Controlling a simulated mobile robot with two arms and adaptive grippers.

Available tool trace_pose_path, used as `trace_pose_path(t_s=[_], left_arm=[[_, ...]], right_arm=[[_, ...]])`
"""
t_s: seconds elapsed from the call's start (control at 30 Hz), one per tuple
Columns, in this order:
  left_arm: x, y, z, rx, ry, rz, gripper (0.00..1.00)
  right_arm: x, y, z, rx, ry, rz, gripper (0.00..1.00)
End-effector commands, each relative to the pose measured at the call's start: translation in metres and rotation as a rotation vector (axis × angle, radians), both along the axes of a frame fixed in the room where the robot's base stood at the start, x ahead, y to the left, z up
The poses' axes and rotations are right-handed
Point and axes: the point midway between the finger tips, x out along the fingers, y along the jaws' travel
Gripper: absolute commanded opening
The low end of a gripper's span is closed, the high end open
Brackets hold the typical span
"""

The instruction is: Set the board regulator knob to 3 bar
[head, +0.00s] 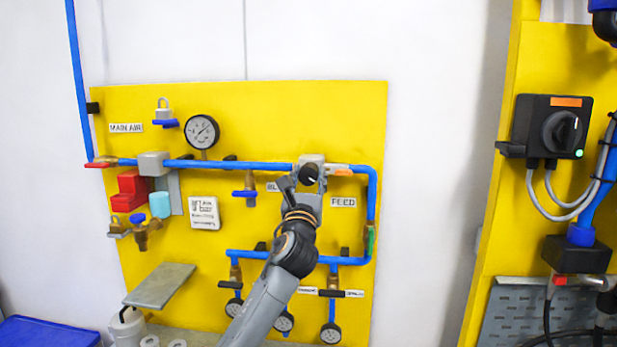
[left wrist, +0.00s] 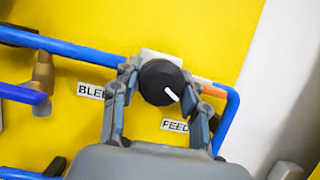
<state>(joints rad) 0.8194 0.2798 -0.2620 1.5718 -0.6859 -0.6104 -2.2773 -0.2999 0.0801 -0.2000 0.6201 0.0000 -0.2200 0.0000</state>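The black regulator knob (head: 309,174) sits on the grey regulator block in the blue pipe line, at the upper right of the yellow board. In the left wrist view the knob (left wrist: 158,80) is round, and its white mark points to the lower right. My left gripper (head: 302,181) is at the knob. In the left wrist view its fingers (left wrist: 160,76) stand spread on either side of the knob, with a small gap seen at the left finger. Contact at the right finger is unclear. No bar scale is readable. My right gripper is not in view.
A round gauge (head: 202,131) stands above the pipe at upper left; its reading is too small to tell. A blue-handled valve (head: 246,193) is left of the knob. Small gauges hang below. A black rotary switch (head: 560,131) is on another yellow panel at right.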

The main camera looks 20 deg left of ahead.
Motion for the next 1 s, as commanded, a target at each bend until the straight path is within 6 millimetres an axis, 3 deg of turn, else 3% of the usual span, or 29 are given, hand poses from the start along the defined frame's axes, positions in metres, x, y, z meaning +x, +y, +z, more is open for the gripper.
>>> trace_pose_path(t_s=[0.37, 1.0], left_arm=[[0.000, -0.001, -0.002, -0.071, -0.020, 0.000, 0.12], [0.000, -0.001, -0.001, -0.445, -0.126, 0.000, 0.12]], right_arm=[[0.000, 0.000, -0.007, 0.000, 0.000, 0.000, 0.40], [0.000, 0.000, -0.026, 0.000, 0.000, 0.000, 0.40]])
